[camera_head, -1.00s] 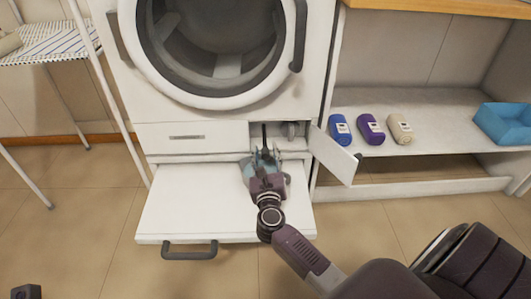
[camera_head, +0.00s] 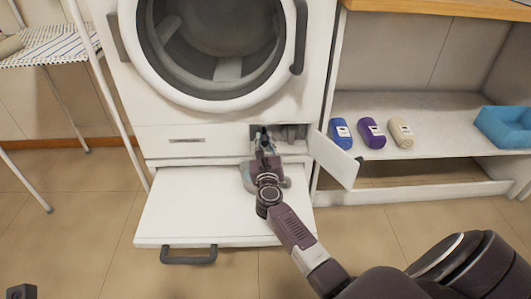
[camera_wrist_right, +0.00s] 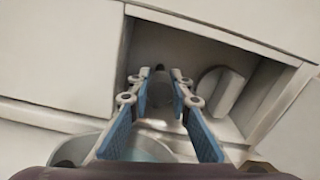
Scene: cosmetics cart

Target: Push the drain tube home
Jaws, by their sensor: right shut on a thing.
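My right gripper (camera_head: 264,142) reaches into the small open compartment at the lower right of the washing machine front. In the wrist view, its blue-padded fingers (camera_wrist_right: 162,80) are shut on the drain tube (camera_wrist_right: 160,68), whose dark end shows between the fingertips. Most of the tube is hidden by the fingers, and I cannot tell how far it sits in its seat. A pale round filter knob (camera_wrist_right: 215,92) is just right of the fingers.
The compartment's flap door (camera_head: 333,160) stands open to the right. Below is the pulled-out white drawer (camera_head: 190,205) with a bowl (camera_head: 247,178) under my gripper, holding bluish liquid (camera_wrist_right: 150,150).

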